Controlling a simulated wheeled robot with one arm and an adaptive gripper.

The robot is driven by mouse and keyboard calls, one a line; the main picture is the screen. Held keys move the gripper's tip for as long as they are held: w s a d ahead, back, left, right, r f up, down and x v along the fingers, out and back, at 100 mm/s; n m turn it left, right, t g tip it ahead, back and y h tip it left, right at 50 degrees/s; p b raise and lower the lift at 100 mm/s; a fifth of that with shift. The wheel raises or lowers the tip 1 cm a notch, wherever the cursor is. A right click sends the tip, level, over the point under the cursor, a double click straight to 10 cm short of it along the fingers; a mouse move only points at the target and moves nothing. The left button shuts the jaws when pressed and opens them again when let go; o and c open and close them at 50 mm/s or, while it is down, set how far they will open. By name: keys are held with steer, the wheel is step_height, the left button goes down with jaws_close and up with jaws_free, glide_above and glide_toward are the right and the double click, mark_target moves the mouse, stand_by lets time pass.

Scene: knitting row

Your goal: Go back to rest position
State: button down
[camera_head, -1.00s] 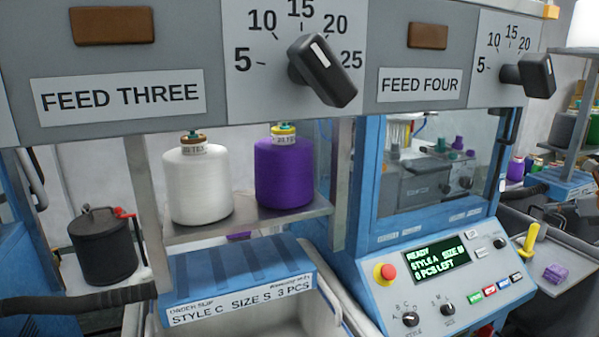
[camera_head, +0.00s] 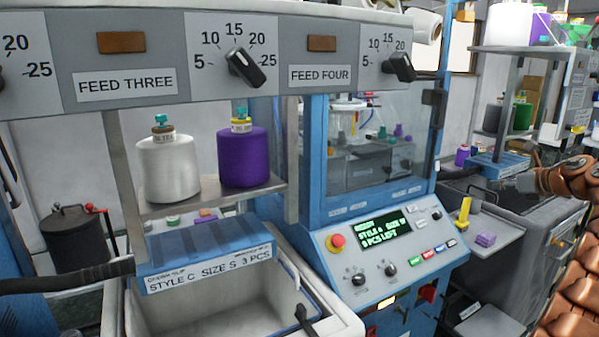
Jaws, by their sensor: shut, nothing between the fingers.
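My gripper does not show clearly in this view. A copper-coloured, segmented part of my arm (camera_head: 570,283) fills the right edge and lower right corner, and its end cannot be made out against the dark machinery behind it. A white yarn cone (camera_head: 168,170) and a purple yarn cone (camera_head: 243,158) stand upright on the shelf (camera_head: 200,200) below.
A control panel (camera_head: 390,245) with a red button and lit display faces me. A blue order slip board (camera_head: 205,255) lies over a white bin (camera_head: 200,315). A dark canister (camera_head: 75,240) stands left. A side tray (camera_head: 490,243) holds a purple block. Another machine stands at right.

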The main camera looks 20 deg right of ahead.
steer(key=w+a+r+m+t+h, duration=0.2)
steer(key=w+a+r+m+t, duration=0.15)
steer(key=a+r+m, duration=0.45)
steer(key=w+a+r+m+t+h, duration=0.25)
steer(key=w+a+r+m, duration=0.2)
steer(key=r, duration=0.65)
steer(key=w+a+r+m+t+h, duration=0.25)
steer(key=a+r+m, duration=0.35)
steer(key=r, duration=0.4)
steer(key=s+a+f+m+g, duration=0.4)
steer(key=s+a+f+m, duration=0.15)
steer(key=f, duration=0.45)
steer(key=s+a+f+m+g, duration=0.5)
steer(key=s+a+f, duration=0.1)
steer(key=f, duration=0.4)
steer(key=s+a+f+m+g, duration=0.4)
steer(key=s+a+f+m, duration=0.15)
steer(key=f, duration=0.45)
steer(key=s+a+f+m+g+y, duration=0.1)
steer(key=s+a+f+g, duration=0.2)
steer(key=s+a+f, duration=0.3)
steer(key=s+a+f+g+y, duration=0.2)
steer(key=s+a+f, duration=0.3)
steer(key=s, duration=1.1)
steer(key=s+a+f+m+g+y, duration=0.1)
steer(key=s+a+f+g, duration=0.4)
steer(key=s+a, duration=0.5)
steer(key=shift+s+f+m+y, duration=0.35)
steer(key=shift+s+f+y, duration=0.25)
steer(key=shift+s+f, duration=0.25)
